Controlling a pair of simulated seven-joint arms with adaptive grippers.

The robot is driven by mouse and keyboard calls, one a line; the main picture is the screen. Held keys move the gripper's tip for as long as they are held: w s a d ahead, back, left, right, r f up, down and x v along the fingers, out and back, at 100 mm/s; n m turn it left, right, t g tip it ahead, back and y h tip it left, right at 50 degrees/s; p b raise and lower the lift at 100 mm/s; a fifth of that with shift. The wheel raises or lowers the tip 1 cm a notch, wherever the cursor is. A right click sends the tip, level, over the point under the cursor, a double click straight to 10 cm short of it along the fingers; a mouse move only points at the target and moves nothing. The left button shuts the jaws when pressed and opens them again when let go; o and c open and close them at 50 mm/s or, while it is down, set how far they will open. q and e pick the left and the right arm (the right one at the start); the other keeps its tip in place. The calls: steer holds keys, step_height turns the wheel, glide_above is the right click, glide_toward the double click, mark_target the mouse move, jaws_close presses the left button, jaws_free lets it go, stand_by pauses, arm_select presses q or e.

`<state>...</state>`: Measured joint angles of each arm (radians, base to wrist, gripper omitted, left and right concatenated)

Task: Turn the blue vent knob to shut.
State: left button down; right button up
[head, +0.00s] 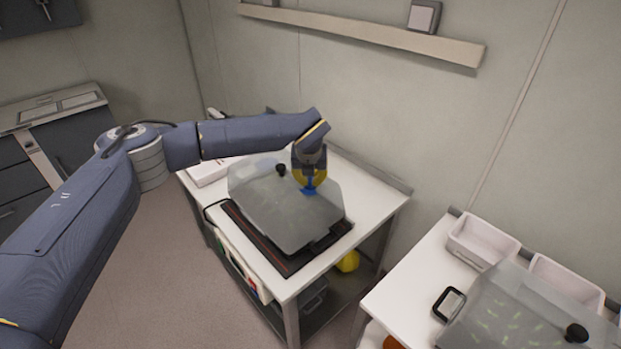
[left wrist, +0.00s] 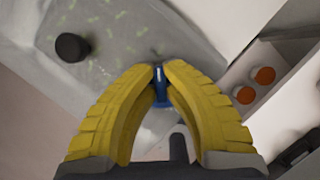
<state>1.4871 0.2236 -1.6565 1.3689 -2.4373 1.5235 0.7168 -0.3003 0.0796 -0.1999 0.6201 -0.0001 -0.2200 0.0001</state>
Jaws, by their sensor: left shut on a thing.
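The blue vent knob (head: 309,189) sits on the clear cover (head: 268,206) of the growth chamber on the middle white table. My left gripper (head: 309,177) reaches down onto it from above. In the left wrist view the yellow fingers of the left gripper (left wrist: 160,75) are closed around the blue knob (left wrist: 160,90), which shows between the fingertips. A white mark shows on top of the knob. The fingers hide its sides. My right gripper is in neither view.
A black knob (head: 281,169) stands on the same cover, left of my gripper. A second covered chamber (head: 510,318) and white bins (head: 482,242) stand on the right table. A wall shelf (head: 370,34) runs behind. In the wrist view, orange round things (left wrist: 264,75) lie in a tray.

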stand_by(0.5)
arm_select(q)
steer(key=c, duration=1.5)
jaws_free()
steer(key=shift+r, duration=0.1)
steer(key=v, duration=1.1)
steer(key=shift+s+d+r, duration=0.1)
steer(key=shift+s+r, duration=0.05)
steer(key=shift+r, duration=0.2)
